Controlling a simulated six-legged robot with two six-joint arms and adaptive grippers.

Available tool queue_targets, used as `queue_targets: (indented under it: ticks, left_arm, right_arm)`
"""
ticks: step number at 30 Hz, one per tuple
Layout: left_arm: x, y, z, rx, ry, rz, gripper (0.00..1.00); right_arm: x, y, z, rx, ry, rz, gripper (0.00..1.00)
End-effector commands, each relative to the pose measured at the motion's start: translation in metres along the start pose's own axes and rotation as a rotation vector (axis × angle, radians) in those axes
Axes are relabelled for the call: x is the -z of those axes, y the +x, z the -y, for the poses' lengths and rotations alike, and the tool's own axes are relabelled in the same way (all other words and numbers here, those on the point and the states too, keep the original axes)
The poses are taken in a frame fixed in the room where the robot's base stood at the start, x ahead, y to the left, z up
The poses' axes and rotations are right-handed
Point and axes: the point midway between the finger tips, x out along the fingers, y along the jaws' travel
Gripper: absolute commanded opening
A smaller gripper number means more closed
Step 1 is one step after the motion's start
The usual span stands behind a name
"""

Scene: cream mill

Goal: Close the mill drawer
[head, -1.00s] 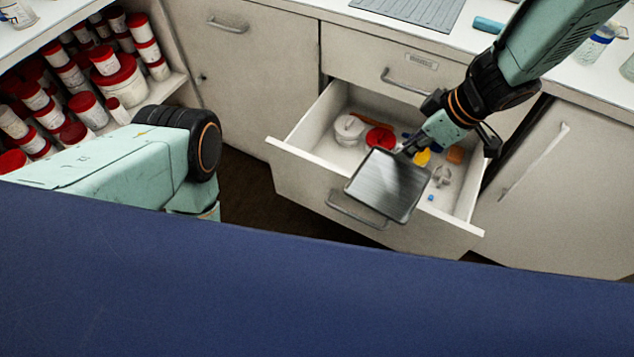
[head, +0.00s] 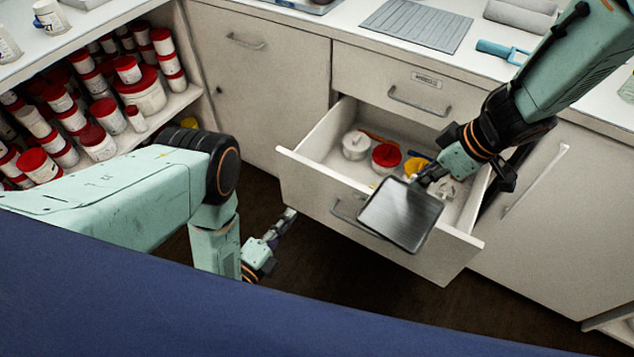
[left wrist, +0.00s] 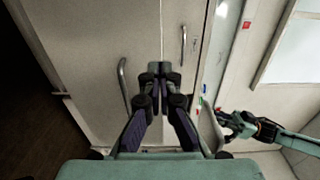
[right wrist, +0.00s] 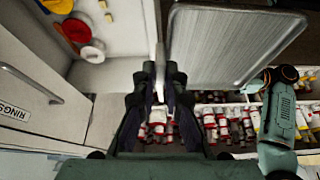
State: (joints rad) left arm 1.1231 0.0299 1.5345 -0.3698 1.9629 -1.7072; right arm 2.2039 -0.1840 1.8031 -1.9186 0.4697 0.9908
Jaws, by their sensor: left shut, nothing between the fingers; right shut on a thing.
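The mill drawer (head: 308,190) stands open below a closed labelled drawer in the head view, with its handle (head: 340,215) on the front panel. It holds a white-lidded jar (head: 355,145), a red-lidded jar (head: 386,156) and a yellow item (head: 413,167). My right gripper (head: 420,178) is over the drawer, shut on a flat grey metal plate (head: 402,215) that hangs before the drawer front and hides part of it. The plate also shows in the right wrist view (right wrist: 225,45). My left gripper (head: 288,217) is shut and empty, low to the left of the drawer front, apart from it.
The counter above carries a ribbed grey mat (head: 415,25) and a blue-handled tool (head: 500,50). Closed cabinet doors (head: 245,90) flank the drawer. Shelves with several red-lidded jars (head: 140,90) stand at the left. Dark floor (head: 320,270) is clear in front of the drawer.

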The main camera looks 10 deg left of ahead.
Motion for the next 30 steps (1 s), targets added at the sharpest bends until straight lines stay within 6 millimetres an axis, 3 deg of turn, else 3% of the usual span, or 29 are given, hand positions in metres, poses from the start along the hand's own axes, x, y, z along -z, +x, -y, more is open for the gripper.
queue_targets:
  ticks: [18,24,30]
  left_arm:
    - [0.004,0.106,-0.001,0.002,-0.003,-0.001,0.00]
    - [0.004,0.124,0.000,0.000,-0.003,-0.001,0.00]
    - [0.004,0.127,0.000,-0.002,-0.004,-0.001,0.00]
  right_arm:
    - [-0.009,0.012,0.003,-0.001,0.002,-0.001,0.00]
    - [-0.010,0.015,0.003,-0.001,0.002,-0.001,0.00]
    - [-0.010,0.015,0.003,-0.001,0.002,-0.001,0.00]
